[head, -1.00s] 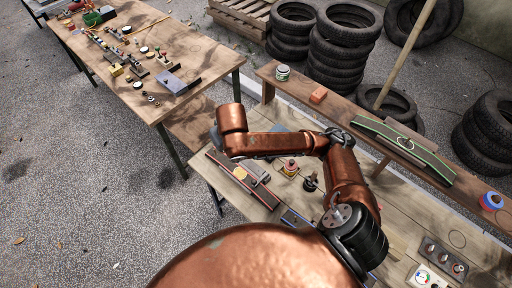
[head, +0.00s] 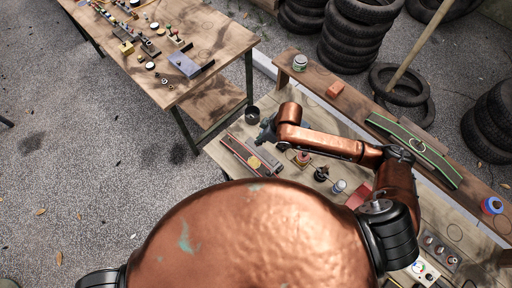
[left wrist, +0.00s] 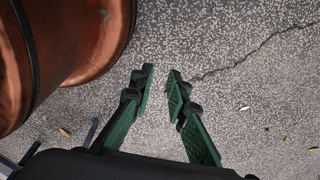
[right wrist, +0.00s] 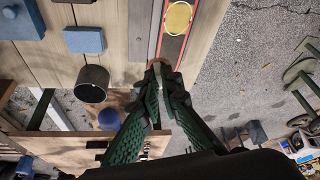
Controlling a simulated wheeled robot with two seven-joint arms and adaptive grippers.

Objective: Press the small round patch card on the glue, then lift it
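A yellow round disc (head: 254,163) lies flat on a dark strip (head: 240,149) with red edging, on the near workbench. The disc also shows in the right wrist view (right wrist: 178,17); I cannot tell if it is the patch card or the glue. My right gripper (right wrist: 158,72) has its fingertips brought together beside the strip, apart from the disc in the picture. A thin pale sliver and a brownish patch show at the tips; I cannot tell if anything is held. My left gripper (left wrist: 160,75) is open and empty above the gravel floor.
A black cup (right wrist: 92,82) and a blue block (right wrist: 84,40) are near the right gripper. A red-based item (head: 301,158) and a black knob (head: 321,173) stand on the bench. A raised shelf (head: 330,101) runs behind. A second table (head: 218,40) stands at upper left.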

